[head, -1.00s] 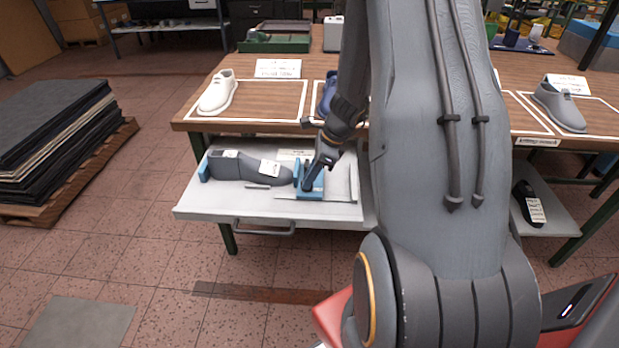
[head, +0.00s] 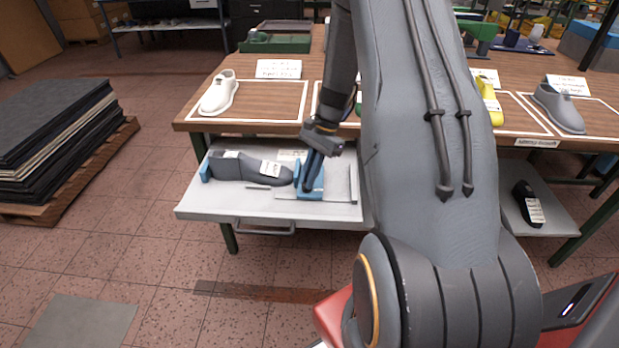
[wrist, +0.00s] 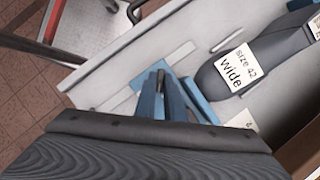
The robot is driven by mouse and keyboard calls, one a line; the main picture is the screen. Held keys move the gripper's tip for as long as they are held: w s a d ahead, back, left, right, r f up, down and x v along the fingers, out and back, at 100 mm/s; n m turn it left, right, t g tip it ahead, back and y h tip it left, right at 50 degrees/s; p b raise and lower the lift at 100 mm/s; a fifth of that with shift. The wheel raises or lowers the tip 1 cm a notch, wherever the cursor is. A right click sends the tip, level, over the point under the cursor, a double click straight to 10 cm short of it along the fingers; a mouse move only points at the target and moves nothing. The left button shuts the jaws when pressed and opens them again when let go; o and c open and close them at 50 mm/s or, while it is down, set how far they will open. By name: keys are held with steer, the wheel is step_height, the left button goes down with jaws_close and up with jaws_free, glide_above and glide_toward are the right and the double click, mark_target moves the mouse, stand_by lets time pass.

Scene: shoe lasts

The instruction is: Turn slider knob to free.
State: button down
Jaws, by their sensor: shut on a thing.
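A blue slider block (head: 299,168) stands in the pulled-out drawer (head: 205,212), at the toe of a dark grey shoe last (head: 235,168). In the wrist view the blue block (wrist: 200,101) lies around and beside my fingers. My gripper (head: 311,186) points down at the block, its two fingers close together. In the wrist view my gripper (wrist: 161,88) is shut on a small dark knob (wrist: 160,80) on the slider. Most of the knob is hidden between the fingers, so its setting cannot be read.
The last carries a "size 42 wide" label (wrist: 238,68). A blue end stop (head: 205,173) is at the drawer's left. The table top (head: 350,100) above holds a white shoe (head: 219,92) and a grey shoe (head: 558,107).

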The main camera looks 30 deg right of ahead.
steer(key=n, duration=0.2)
steer(key=n+g, duration=0.1)
steer(key=n, duration=0.1)
steer(key=shift+w+n+g+h+b, duration=0.2)
steer(key=shift+n+g+h+b, duration=0.1)
steer(key=shift+a+n+g+h, duration=0.15)
steer(key=shift+n+g+h, duration=0.4)
steer(key=shift+n, duration=1.45)
steer(key=c, duration=1.8)
jaws_free()
steer(key=shift+c, duration=0.2)
steer(key=b+v, duration=0.2)
steer(key=v, duration=0.6)
steer(key=shift+b, duration=0.3)
steer(key=shift+a, duration=0.1)
